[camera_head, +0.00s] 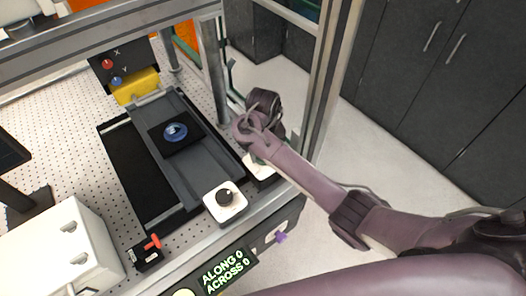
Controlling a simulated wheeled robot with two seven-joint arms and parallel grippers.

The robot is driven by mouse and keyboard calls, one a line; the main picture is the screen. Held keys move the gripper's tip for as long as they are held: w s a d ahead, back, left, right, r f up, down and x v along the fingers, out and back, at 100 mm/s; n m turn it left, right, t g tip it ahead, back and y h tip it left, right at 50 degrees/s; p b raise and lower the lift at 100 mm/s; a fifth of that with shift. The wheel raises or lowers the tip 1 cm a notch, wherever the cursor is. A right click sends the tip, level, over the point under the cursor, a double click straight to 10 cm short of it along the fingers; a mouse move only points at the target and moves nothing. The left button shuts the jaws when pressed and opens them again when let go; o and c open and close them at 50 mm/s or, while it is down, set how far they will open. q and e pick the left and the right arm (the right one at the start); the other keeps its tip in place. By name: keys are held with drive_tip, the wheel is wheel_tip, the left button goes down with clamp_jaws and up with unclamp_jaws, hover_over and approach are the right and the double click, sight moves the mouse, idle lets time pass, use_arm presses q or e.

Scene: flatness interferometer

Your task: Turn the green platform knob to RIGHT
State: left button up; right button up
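My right gripper (258,150) reaches in from the right, over the front right corner of the instrument bed. Below it is a white block (262,173), mostly covered by my gripper and wrist. A small bit of green shows at the top of this block; it looks like the green platform knob, but its pointer and any label are hidden. I cannot tell whether my fingers touch it or are open or shut. A similar white block with a black knob (225,197) stands uncovered to the left. My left gripper is not in view.
A dark platform (183,160) carries a blue round lens (175,132). A metal frame post (335,70) stands just right of my wrist. A small red lever (152,242) and a display (222,270) reading ALONG 0, ACROSS 0 are at the front. Dark cabinets stand right.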

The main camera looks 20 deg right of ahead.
drive_tip(key=shift+s+f+m, duration=0.1)
drive_tip(key=shift+m, duration=0.2)
idle(0.4)
drive_tip(key=o, duration=1)
drive_tip(key=shift+c, duration=0.2)
drive_tip(key=shift+o, duration=0.2)
drive_tip(key=shift+d, duration=0.1)
